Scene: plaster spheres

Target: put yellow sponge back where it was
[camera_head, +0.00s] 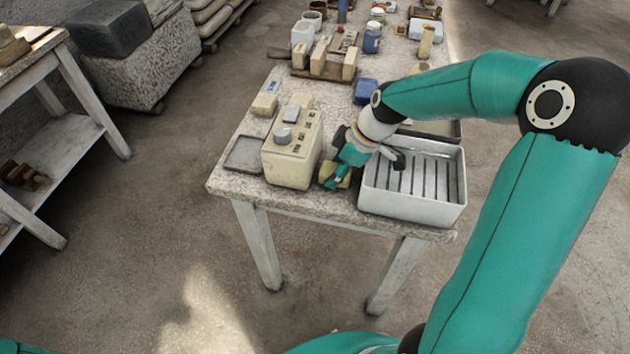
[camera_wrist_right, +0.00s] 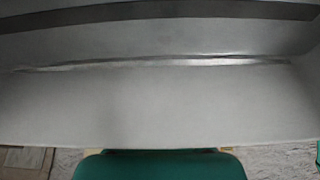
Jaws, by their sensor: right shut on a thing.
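The yellow sponge (camera_head: 343,182) is small and partly hidden by my right gripper (camera_head: 334,178). The gripper is shut on it, at the front of the table between the beige box-shaped device and the white tray. I cannot tell whether the sponge touches the tabletop. In the right wrist view a teal part of my gripper fills the bottom middle, and thin pale yellow edges beside it may be the sponge. My left gripper is out of view.
The beige device (camera_head: 292,150) with knobs stands left of the gripper. The white slatted tray (camera_head: 412,207) stands close on its right. A flat grey tray (camera_head: 243,155) lies at the table's left edge. Jars, blocks and a blue item (camera_head: 366,91) crowd the table (camera_head: 340,207) further back.

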